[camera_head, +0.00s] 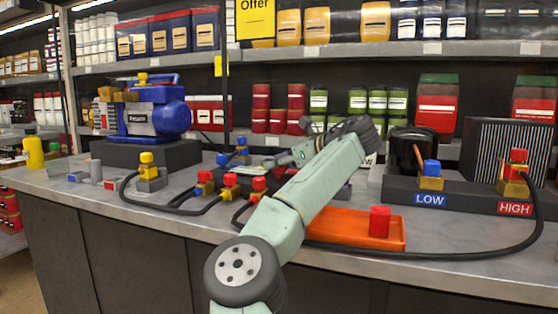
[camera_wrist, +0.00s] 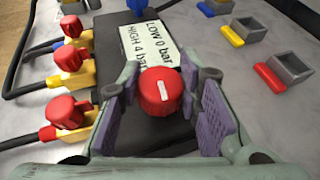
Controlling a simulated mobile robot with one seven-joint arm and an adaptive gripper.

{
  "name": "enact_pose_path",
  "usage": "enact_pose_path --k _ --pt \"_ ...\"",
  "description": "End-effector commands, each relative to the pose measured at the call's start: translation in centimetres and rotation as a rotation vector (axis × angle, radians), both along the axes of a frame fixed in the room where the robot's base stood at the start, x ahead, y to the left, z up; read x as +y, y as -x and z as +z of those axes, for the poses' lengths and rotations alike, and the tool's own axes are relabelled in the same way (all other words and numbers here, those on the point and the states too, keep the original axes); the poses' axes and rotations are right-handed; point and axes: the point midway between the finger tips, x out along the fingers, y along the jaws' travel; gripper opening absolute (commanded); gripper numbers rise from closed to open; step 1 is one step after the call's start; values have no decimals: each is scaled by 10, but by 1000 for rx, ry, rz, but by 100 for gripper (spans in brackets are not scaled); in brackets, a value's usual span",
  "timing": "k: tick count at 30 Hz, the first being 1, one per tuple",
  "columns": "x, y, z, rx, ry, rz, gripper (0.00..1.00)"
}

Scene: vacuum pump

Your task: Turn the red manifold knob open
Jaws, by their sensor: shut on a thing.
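The red manifold knob (camera_wrist: 162,92) is in the middle of the wrist view, with a short white mark on its top pointing roughly up the picture. It sits on a dark block (camera_wrist: 160,135) with a white label (camera_wrist: 158,50) reading "LOW 0 bar" and "HIGH 4 bar". My gripper (camera_wrist: 163,100) has its purple-padded fingers on both sides of the knob and is shut on it. In the head view, my gripper (camera_head: 276,161) is above the bench beside my wrist, and it hides the knob there.
Several hose fittings with red caps (camera_wrist: 67,57) line the block's left side. An orange tray (camera_head: 330,229) with a red block (camera_head: 380,221) lies right of my arm. A blue pump (camera_head: 150,110) stands left. LOW (camera_head: 430,183) and HIGH (camera_head: 513,190) ports stand right.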

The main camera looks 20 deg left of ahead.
Motion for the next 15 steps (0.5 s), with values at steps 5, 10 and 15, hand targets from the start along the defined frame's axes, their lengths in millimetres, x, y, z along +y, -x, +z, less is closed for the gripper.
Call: enact_pose_path --k 5,10,15 --pt "0 0 2 1 0 69 4" --pt "0 0 1 3 0 98 4" --pt "1 1 0 2 0 107 4"
